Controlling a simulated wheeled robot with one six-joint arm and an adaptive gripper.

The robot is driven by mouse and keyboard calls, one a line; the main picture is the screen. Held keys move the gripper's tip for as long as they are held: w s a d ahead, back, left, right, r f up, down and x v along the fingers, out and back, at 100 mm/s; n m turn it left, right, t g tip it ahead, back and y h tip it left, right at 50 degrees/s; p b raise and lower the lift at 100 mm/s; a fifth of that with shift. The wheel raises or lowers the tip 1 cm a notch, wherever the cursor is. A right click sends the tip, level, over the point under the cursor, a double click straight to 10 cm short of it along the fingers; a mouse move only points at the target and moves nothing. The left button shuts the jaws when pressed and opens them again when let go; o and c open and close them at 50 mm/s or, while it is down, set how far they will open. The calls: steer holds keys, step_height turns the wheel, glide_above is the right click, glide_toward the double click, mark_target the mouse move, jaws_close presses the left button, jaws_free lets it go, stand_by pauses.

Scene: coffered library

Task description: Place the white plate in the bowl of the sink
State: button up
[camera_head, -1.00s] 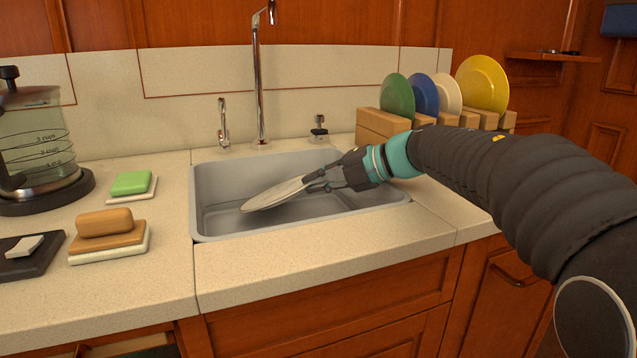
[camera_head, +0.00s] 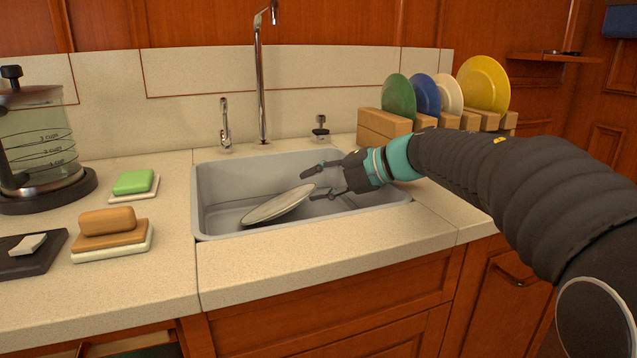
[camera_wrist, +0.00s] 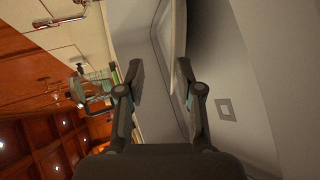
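The white plate (camera_head: 278,205) is inside the sink bowl (camera_head: 225,180), tilted, its right side higher than its left. What it rests on underneath cannot be made out. My gripper (camera_head: 312,182) is over the right part of the bowl with its fingers spread apart. Its fingertips are close to the plate's raised right edge, and nothing is held between them. In the wrist view the plate (camera_wrist: 178,40) shows edge-on beyond the open fingers (camera_wrist: 160,82).
A tall faucet (camera_head: 261,90) and a small tap (camera_head: 225,125) stand behind the sink. A wooden rack (camera_head: 385,128) with several coloured plates is at right. Soap (camera_head: 133,182), a sponge (camera_head: 107,221) and a glass coffee press (camera_head: 38,140) stand on the left counter.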

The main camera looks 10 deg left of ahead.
steer(key=shift+w+d+f, duration=0.1)
steer(key=shift+f, duration=0.45)
steer(key=r+v, duration=0.1)
steer(key=v, duration=1.1)
steer(key=shift+r+p, duration=0.3)
steer(key=shift+p, duration=0.15)
steer(key=shift+w, duration=0.1)
